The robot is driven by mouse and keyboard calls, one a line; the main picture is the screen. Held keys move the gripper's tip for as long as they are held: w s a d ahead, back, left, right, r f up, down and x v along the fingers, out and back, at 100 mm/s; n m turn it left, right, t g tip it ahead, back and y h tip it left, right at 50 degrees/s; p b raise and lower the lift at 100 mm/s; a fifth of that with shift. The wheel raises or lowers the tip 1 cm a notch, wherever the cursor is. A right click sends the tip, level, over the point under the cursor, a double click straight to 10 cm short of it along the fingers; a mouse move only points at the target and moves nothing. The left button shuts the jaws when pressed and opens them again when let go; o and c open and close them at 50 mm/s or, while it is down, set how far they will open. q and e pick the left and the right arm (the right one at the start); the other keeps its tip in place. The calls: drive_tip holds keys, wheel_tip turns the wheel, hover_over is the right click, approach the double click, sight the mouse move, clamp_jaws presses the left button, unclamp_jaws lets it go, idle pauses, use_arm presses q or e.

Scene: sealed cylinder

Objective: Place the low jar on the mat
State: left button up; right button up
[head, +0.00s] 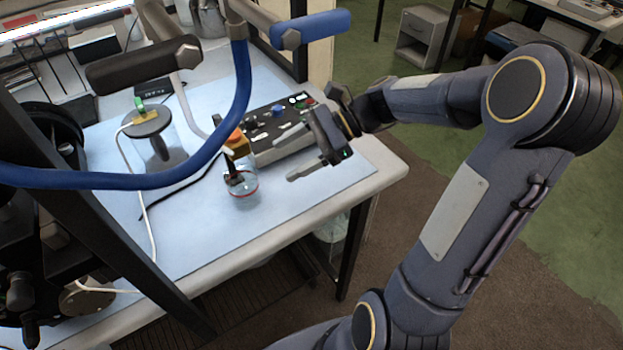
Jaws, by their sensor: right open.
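A low clear jar (243,193) with a reddish line around it stands near the front of the table; a dark object shows at its top, and I cannot tell whether it is part of the jar. A pale blue mat-like sheet (310,205) covers much of the tabletop, and the jar appears to be on it. My right gripper (286,158) is open and empty, to the right of the jar and apart from it, with its fingers pointing left. My left gripper is not in view.
A grey control box (270,130) with coloured knobs stands behind the jar, close to my right gripper. A blue hose (190,172) and a dark post cross the foreground at left. A round stand (150,125) with a white cable is further left.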

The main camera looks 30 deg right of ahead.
drive_tip(key=s+a+f+n+t+h, duration=0.2)
drive_tip(key=s+n+h, duration=0.6)
drive_tip(key=s+n, duration=0.9)
drive_tip(key=shift+s+a+f+n, duration=0.15)
drive_tip(key=shift+s+a+n, duration=0.1)
drive_tip(key=shift+n, duration=0.35)
